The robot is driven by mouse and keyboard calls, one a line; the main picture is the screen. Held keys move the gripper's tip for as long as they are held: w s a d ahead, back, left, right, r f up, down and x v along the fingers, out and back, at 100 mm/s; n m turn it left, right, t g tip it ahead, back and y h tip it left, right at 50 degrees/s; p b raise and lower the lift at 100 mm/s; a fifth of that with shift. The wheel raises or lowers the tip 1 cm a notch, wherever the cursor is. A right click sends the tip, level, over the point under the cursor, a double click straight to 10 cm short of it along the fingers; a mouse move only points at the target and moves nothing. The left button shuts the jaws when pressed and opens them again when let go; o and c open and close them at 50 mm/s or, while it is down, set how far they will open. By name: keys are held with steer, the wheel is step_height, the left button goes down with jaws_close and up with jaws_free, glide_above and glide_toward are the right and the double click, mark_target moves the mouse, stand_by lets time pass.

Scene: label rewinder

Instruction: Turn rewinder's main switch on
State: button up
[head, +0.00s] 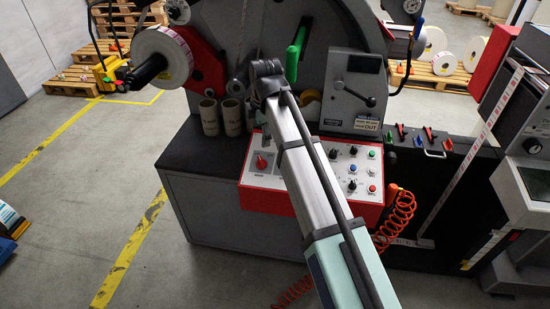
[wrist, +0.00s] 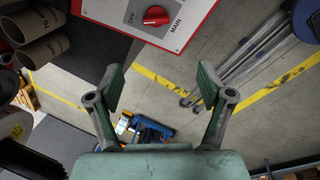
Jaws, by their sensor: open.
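The main switch is a red rotary knob (wrist: 156,16) on a white panel, at the top of the wrist view. The words OFF and MAIN are printed beside it; I cannot tell its exact setting. In the head view the red knob (head: 262,162) is at the left of the red-edged control panel (head: 284,182). My gripper (wrist: 162,78) is open and empty, its two green-grey fingers spread wide. The knob lies above the fingertips in the wrist picture, apart from them. In the head view my arm covers the panel's middle, and the gripper is hard to make out.
Several push buttons and small knobs (head: 353,169) are right of my arm on the panel. Cardboard cores (head: 209,117) stand on the dark machine top behind it. A coiled orange hose (head: 397,222) hangs at the right. The floor at the left is mostly free.

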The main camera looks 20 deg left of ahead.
mark_target(260, 161)
steer(key=p+x, duration=0.2)
steer(key=x, duration=0.6)
steer(key=p+x, duration=0.1)
steer(key=x, duration=0.7)
steer(key=shift+w+f+p, duration=0.2)
steer(key=shift+w+p, duration=0.1)
steer(key=shift+p, duration=0.05)
steer(key=c, duration=1.2)
